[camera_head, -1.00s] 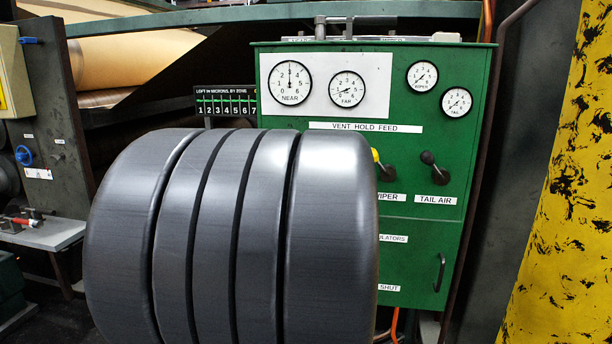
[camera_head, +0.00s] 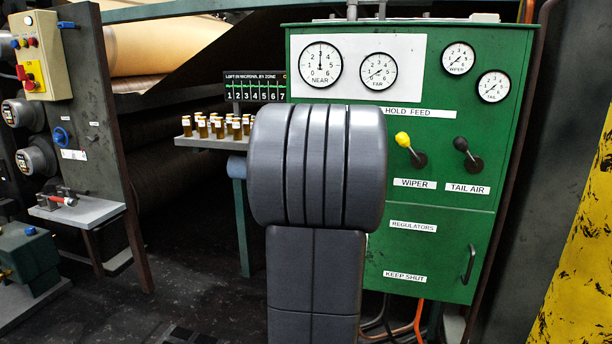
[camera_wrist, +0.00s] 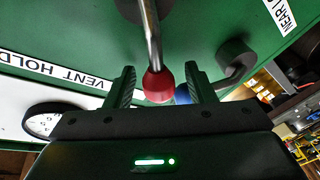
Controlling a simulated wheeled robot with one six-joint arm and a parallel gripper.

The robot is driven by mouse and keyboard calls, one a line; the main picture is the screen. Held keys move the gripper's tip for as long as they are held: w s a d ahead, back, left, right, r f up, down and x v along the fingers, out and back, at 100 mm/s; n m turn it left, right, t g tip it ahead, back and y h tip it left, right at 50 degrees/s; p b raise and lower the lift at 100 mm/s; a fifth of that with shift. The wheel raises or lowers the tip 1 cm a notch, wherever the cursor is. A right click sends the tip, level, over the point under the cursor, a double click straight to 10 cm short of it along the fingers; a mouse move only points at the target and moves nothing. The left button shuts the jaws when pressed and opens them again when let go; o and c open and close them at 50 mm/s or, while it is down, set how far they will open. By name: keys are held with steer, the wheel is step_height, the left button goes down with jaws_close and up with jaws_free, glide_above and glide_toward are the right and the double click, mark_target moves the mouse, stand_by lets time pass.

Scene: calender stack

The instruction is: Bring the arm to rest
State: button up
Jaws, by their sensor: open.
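My gripper (camera_wrist: 160,72) is open in the wrist view, its two dark ribbed fingers apart. A red-knobbed lever (camera_wrist: 158,85) shows in the gap between them; I cannot tell how near it is or whether anything touches it. A blue knob (camera_wrist: 182,95) shows by the other finger, partly hidden. My grey arm stands in front of the green panel (camera_head: 440,235) in the head view and hides the gripper there, along with part of the panel's left side.
The panel carries a yellow-knobbed WIPER lever (camera_head: 403,140) and a black-knobbed TAIL AIR lever (camera_head: 462,145). A shelf (camera_head: 205,142) with several small amber bottles (camera_head: 217,126) stands left of my arm. Dark floor (camera_head: 150,300) is open at lower left. A yellow surface (camera_head: 580,260) borders the right.

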steer(key=shift+s, duration=0.15)
steer(key=s+p, duration=0.3)
steer(key=s, duration=1.1)
steer(key=w+b, duration=0.3)
steer(key=w, duration=1.1)
steer(key=shift+f, duration=0.1)
steer(key=shift+w+d+r, duration=0.1)
steer(key=shift+w+r, duration=0.1)
steer(key=shift+s+d+r+m+t, duration=0.15)
steer(key=shift+d+r+m, duration=0.1)
steer(key=shift+m, duration=0.35)
steer(key=shift+s+d+r+m+t, duration=0.1)
steer(key=shift+d+m+t, duration=0.1)
steer(key=shift+m, duration=0.4)
